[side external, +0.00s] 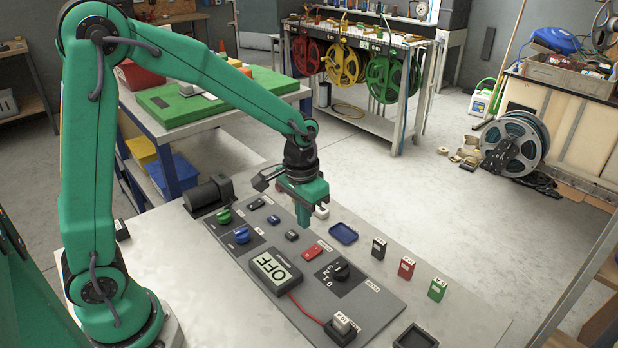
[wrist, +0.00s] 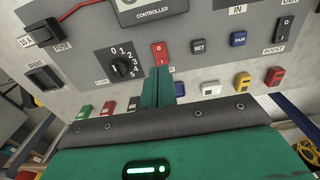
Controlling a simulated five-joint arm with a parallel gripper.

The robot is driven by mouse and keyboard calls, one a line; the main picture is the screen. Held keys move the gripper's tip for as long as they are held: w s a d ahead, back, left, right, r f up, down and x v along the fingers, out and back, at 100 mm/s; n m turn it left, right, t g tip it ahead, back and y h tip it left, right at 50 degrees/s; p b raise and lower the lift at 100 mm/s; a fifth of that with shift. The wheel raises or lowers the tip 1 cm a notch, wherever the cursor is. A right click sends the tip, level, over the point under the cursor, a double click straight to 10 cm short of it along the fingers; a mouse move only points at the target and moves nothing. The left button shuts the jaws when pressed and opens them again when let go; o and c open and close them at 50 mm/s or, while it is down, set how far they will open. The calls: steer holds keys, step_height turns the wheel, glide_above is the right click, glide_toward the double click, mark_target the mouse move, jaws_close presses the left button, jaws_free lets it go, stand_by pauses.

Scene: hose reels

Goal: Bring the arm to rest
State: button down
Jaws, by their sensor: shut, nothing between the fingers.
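My green arm reaches over the grey control panel (side external: 372,304) on the bench. My gripper (side external: 303,222) points down above the panel's far side, its fingers together and empty. In the wrist view my gripper (wrist: 161,72) shows as two green fingers side by side, just below the red rocker switch (wrist: 159,52) in the picture. That red switch (side external: 312,253) also shows in the side view. The controller display (side external: 274,268) reads OFF. A black numbered dial (side external: 341,271) sits beside it; it also shows in the wrist view (wrist: 123,67).
A dark motor (side external: 209,193) stands at the panel's left end. Hose reels (side external: 343,64) hang behind.

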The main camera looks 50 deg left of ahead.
steer(key=s+a+r+t, duration=0.3)
steer(key=s+r+t, duration=0.2)
steer(key=s+r, duration=0.8)
steer(key=shift+s+r, duration=0.35)
steer(key=shift+s, duration=1.15)
steer(key=shift+a, duration=0.1)
